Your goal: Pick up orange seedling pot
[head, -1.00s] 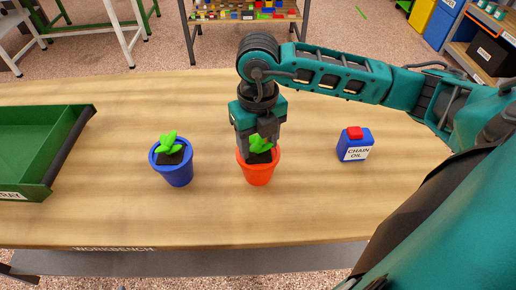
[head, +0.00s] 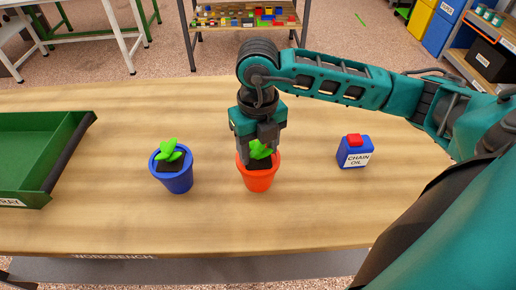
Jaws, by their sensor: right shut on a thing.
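The orange seedling pot (head: 259,180) stands upright near the middle of the workbench, with a green seedling (head: 262,149) and dark soil inside it. My right gripper (head: 257,154) points down over the pot from behind and is shut on it at the rim. The fingers hide part of the rim and of the seedling. I cannot tell whether the pot's base is clear of the wood. My left gripper is not in the picture.
A blue seedling pot (head: 173,180) stands to the left on the wooden workbench (head: 215,225). A green tray (head: 75,145) lies at the far left. A blue chain oil can (head: 355,152) with a red cap stands to the right. The bench in front of the pots is clear.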

